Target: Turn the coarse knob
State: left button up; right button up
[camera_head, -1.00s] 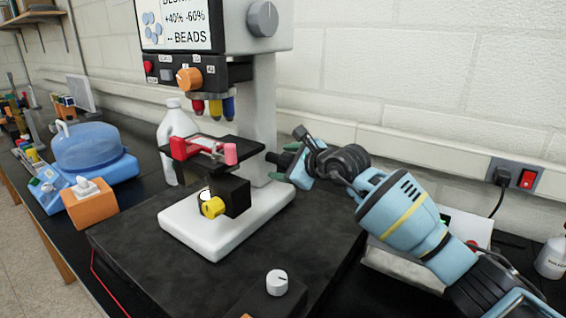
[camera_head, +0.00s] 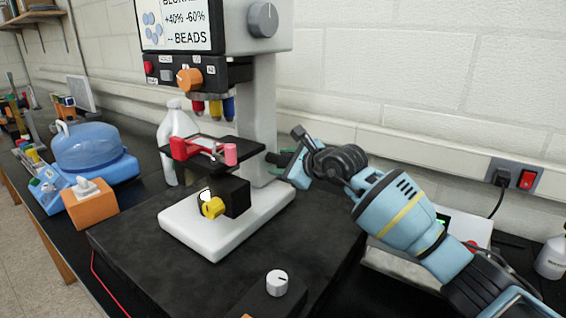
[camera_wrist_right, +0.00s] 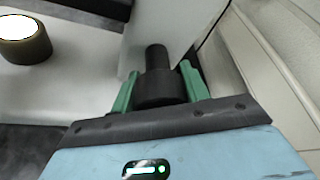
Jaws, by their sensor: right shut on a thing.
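The microscope (camera_head: 264,110) stands on the dark bench with its white base (camera_head: 215,238). The coarse knob (camera_wrist_right: 160,88) is a black stepped cylinder on the side of the microscope's column, seen in the right wrist view. My right gripper (camera_wrist_right: 158,85) has its two green fingers on either side of the knob's wide part and is shut on it. My left gripper is not in view.
The black stage (camera_head: 240,147) with red and pink parts is close to my right fingers. A white bottle (camera_head: 176,130) stands behind. The wall (camera_head: 420,70) is close behind my right arm.

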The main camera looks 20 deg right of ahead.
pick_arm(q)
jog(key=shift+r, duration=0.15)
pick_arm(e)
jog(key=shift+r+m+g+y+p, duration=0.1)
jog(key=shift+m+g+y+p, duration=0.4)
jog(key=shift+m, duration=0.5)
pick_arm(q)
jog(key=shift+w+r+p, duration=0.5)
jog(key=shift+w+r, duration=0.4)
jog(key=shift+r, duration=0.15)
pick_arm(e)
jog(key=shift+m+g+y, duration=0.7)
jog(key=shift+m+g, duration=0.1)
jog(key=shift+m, duration=0.8)
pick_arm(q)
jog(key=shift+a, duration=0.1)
pick_arm(e)
jog(key=shift+f, duration=0.2)
jog(key=o, duration=1)
jog(key=shift+s, duration=0.1)
jog(key=shift+c, duration=0.2)
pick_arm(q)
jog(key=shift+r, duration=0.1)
